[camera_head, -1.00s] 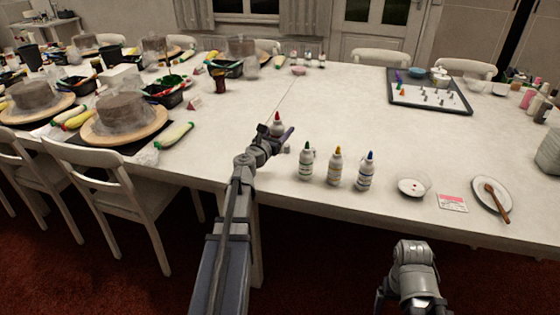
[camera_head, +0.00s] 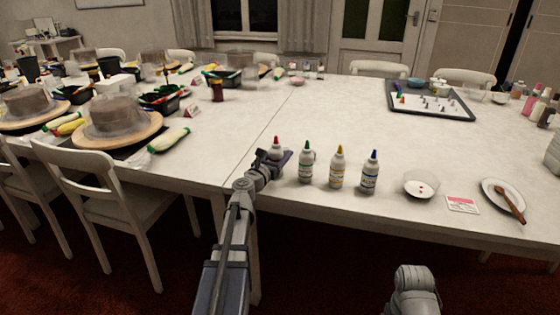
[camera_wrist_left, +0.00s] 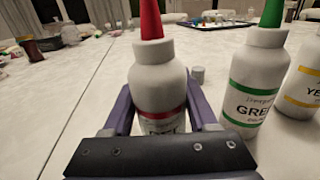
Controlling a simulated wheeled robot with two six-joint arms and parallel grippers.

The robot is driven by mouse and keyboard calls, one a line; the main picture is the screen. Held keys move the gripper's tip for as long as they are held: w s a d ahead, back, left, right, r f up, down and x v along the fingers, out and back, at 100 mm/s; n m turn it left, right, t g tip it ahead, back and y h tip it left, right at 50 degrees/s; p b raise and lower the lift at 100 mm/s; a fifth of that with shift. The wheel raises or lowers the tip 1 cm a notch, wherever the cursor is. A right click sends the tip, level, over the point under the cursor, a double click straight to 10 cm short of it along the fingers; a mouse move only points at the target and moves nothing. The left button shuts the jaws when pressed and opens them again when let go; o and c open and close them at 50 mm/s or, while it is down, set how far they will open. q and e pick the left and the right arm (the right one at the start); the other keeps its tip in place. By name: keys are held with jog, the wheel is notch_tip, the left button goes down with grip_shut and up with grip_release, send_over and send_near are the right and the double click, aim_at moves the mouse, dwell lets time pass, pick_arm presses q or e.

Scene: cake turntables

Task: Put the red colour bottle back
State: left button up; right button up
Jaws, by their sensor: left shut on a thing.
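The red colour bottle (camera_head: 276,148), white with a red pointed tip, stands upright at the left end of a row of bottles. It also shows in the left wrist view (camera_wrist_left: 157,80), between the purple fingers of my left gripper (camera_wrist_left: 160,112), which is shut on it. In the head view my left gripper (camera_head: 274,160) reaches it from the front left and partly hides it. The green bottle (camera_head: 306,165) is close on its right, then the yellow bottle (camera_head: 338,168) and the blue bottle (camera_head: 370,174). My right arm (camera_head: 412,292) shows at the bottom; its fingers are not visible.
A small grey cap (camera_wrist_left: 198,73) lies behind the red bottle. Cake stands (camera_head: 118,121) fill the left. The table (camera_head: 330,110) behind the bottles is clear.

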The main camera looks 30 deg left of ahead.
pick_arm(q)
jog(key=shift+f, duration=0.15)
jog(key=o, duration=0.8)
jog(key=shift+r, duration=0.25)
jog(key=s, duration=1.2)
jog(key=shift+d, duration=0.25)
